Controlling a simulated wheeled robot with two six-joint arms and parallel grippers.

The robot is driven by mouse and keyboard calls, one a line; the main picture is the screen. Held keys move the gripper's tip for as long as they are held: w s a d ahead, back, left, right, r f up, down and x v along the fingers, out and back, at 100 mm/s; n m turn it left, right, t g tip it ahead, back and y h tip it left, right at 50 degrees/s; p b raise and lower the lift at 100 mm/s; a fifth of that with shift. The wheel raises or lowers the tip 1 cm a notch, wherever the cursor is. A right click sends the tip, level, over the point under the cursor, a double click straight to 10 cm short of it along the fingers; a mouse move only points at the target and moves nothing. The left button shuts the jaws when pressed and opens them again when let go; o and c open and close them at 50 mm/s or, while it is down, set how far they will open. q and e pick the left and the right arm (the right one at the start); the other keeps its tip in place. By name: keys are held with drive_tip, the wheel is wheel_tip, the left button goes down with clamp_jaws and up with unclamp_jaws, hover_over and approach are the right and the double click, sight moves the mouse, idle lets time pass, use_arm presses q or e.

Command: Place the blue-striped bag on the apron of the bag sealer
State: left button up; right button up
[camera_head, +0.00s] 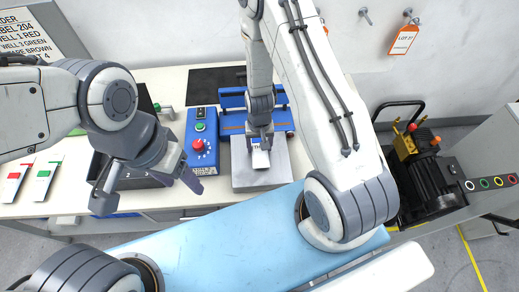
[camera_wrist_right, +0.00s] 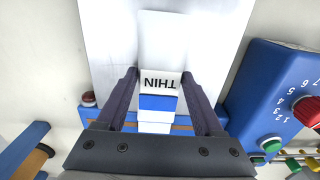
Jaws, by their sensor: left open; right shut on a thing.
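The bag sealer (camera_head: 233,97) is a blue frame at the back of the table, with a pale grey apron (camera_head: 250,183) in front of it. The bag (camera_wrist_right: 158,103) is white with a blue stripe and the word THIN. My right gripper (camera_wrist_right: 160,76) is shut on it, with one finger at each side. In the head view the bag (camera_head: 260,158) shows white below my right gripper (camera_head: 260,143), over the apron. I cannot tell whether it touches the apron. My left gripper (camera_head: 147,192) is open and empty, left of the apron.
A blue control box (camera_head: 203,150) with a red knob stands left of the apron. Red (camera_head: 15,180) and green (camera_head: 42,182) marked packets lie at the far left. A dark tray (camera_head: 148,102) is partly behind my left arm. A black pump (camera_head: 435,175) stands at right.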

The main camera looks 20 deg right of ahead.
drive_tip(key=shift+f, duration=0.15)
drive_tip(key=shift+f, duration=0.1)
drive_tip(key=shift+f, duration=0.15)
drive_tip(key=o, duration=1.5)
drive_tip(key=shift+r, duration=0.2)
